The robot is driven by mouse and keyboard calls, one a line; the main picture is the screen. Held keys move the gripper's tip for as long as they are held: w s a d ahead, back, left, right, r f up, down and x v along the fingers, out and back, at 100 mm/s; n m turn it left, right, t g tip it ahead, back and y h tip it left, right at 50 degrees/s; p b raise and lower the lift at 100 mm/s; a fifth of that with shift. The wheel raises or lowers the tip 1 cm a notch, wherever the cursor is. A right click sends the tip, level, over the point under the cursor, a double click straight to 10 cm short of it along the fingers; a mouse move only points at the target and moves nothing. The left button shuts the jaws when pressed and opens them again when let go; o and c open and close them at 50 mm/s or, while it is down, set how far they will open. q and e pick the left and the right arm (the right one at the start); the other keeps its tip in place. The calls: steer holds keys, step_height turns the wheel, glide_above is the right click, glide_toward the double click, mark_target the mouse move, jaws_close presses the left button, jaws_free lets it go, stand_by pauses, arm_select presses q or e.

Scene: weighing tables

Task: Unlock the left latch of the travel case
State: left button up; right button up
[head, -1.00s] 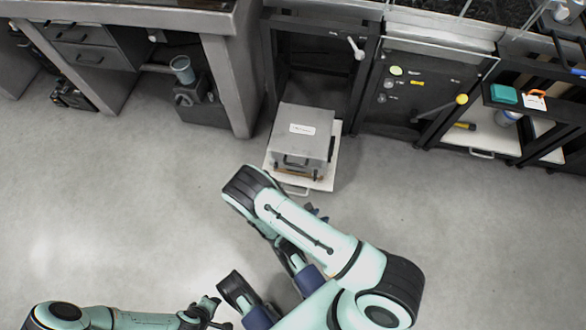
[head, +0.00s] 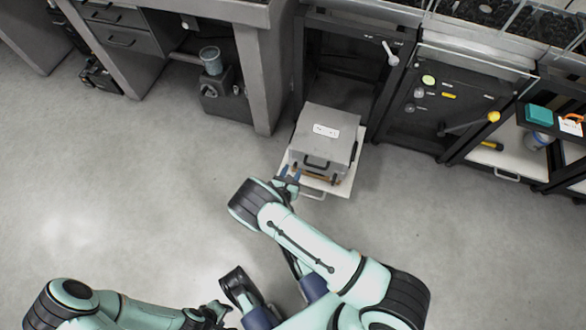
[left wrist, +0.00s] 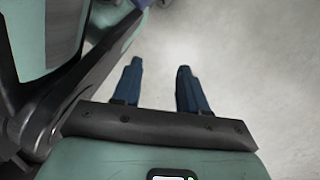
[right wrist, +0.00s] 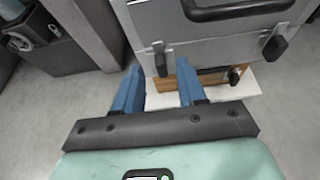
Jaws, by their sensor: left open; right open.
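The grey travel case (head: 330,132) stands on a white pull-out board in the head view. In the right wrist view its front face (right wrist: 222,38) shows a black handle (right wrist: 235,10), a left latch (right wrist: 160,58) with a black tab and a right latch (right wrist: 275,46). My right gripper (head: 288,180) is open and empty at the front left of the case. In the right wrist view the left latch appears between the fingertips (right wrist: 159,67); I cannot tell whether they touch it. My left gripper (head: 217,310) is open and empty over the floor, also in the left wrist view (left wrist: 160,66).
The white board (head: 346,186) juts from an open black cabinet bay and has a front handle. A brown wooden piece (right wrist: 207,79) shows under the case. A grey table leg (head: 255,85) and a dark device (right wrist: 45,52) stand to the left. Floor in front is clear.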

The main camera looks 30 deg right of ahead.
mark_target(295, 165)
arm_select(q)
steer(key=shift+s+a+f+g+b, duration=0.1)
steer(key=shift+s+f+g+b, duration=0.25)
steer(key=shift+s, duration=0.55)
arm_select(e)
steer(key=shift+x, duration=1.25)
jaws_close()
arm_select(q)
steer(key=shift+w, duration=0.1)
